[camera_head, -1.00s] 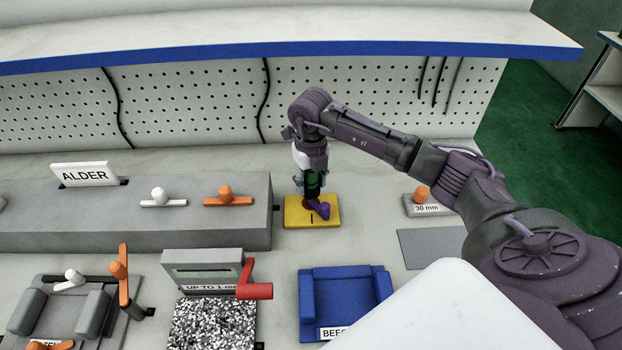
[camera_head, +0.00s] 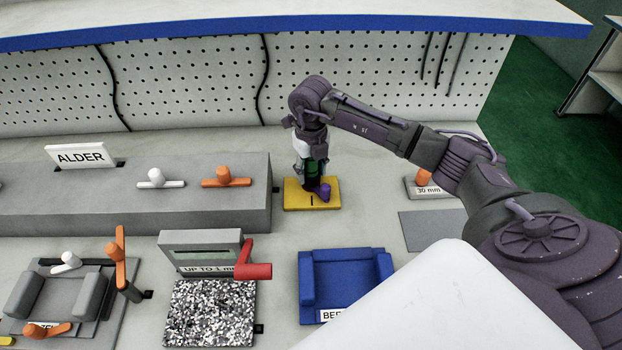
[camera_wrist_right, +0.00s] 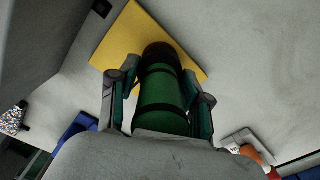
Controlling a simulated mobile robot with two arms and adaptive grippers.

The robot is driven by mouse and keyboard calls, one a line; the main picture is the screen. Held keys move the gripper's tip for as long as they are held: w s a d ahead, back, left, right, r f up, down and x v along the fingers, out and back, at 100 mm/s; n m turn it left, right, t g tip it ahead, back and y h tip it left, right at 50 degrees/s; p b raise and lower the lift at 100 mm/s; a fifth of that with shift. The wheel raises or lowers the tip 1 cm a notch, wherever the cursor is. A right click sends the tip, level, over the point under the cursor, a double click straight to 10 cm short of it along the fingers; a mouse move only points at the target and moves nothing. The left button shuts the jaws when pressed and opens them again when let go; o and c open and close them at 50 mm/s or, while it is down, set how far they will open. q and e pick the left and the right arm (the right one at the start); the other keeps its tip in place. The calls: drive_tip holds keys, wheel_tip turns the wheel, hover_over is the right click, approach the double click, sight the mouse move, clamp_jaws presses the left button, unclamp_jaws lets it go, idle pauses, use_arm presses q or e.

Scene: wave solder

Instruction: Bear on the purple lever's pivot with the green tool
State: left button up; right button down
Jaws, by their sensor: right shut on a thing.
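My right gripper (camera_head: 313,180) is shut on the green tool (camera_head: 319,168), which stands upright above the yellow plate (camera_head: 293,204). The purple lever (camera_head: 322,192) lies on that plate, its free end pointing right from under the tool. In the right wrist view the green tool (camera_wrist_right: 160,97) sits between both fingers (camera_wrist_right: 158,108), its dark end over the yellow plate (camera_wrist_right: 118,45). The lever's pivot is hidden behind the tool and fingers, so I cannot tell whether the tool touches it. My left gripper is not in view.
A grey block (camera_head: 130,207) with white and orange levers stands left of the plate. In front are a red-handled gauge (camera_head: 205,243) and a blue tray (camera_head: 345,278). An orange-knobbed block (camera_head: 425,190) marked 30 mm is at right. A shelf (camera_head: 300,20) overhangs behind.

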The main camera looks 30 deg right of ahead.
drive_tip(key=shift+f+b, duration=0.4)
drive_tip(key=shift+f, duration=0.15)
idle(0.4)
drive_tip(key=shift+s+f, duration=0.1)
drive_tip(key=shift+f, duration=0.05)
idle(0.5)
wheel_tip(320, 180, up, 2)
drive_tip(key=shift+r+p, duration=0.1)
drive_tip(key=shift+p, duration=0.65)
drive_tip(key=shift+r+p, duration=1.6)
drive_tip(key=shift+r, duration=0.9)
